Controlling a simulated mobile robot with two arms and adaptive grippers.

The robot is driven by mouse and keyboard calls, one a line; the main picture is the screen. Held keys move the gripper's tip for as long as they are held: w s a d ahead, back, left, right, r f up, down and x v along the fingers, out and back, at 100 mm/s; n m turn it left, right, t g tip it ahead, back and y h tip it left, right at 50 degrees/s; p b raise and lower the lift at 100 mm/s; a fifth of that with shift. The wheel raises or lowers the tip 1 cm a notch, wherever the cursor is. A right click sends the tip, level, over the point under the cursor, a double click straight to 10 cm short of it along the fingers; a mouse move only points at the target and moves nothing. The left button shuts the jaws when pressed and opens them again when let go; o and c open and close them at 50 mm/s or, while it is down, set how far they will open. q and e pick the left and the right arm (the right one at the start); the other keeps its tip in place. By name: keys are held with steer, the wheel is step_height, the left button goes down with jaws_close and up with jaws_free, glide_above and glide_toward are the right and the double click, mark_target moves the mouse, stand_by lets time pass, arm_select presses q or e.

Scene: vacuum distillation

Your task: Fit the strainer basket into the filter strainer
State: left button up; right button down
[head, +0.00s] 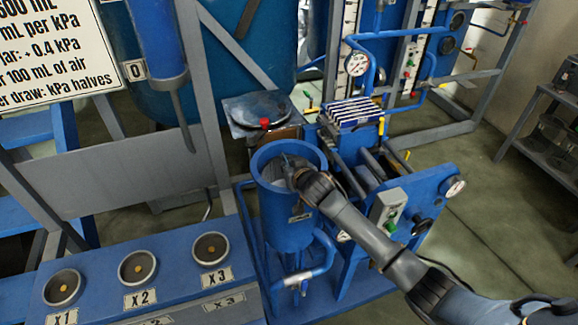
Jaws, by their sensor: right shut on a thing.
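The filter strainer (288,219) is a blue upright cylinder with an open top, in the middle of the head view. My right arm comes in from the lower right, and my right gripper (288,171) is at the strainer's mouth, its fingers dipping inside the rim. It is shut on the strainer basket, which is down in the mouth and mostly hidden by the gripper and the strainer's wall. I cannot tell how deep the basket sits or whether it is straight. My left gripper is not in view.
A blue bench with round sockets marked X1 (62,288), X2 (137,267) and X3 (210,249) stands at the left. A dark round lid-like plate (257,106) lies behind the strainer. Blue pipes, a pressure gauge (357,64) and a green-button box (388,212) crowd the right side.

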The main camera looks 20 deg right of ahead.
steer(key=shift+r, duration=0.1)
steer(key=c, duration=1.8)
jaws_free()
steer(key=shift+f, duration=0.2)
steer(key=o, duration=0.3)
steer(key=shift+o, duration=0.2)
steer(key=shift+r, duration=0.2)
steer(key=v, duration=1.2)
steer(key=shift+b, duration=0.3)
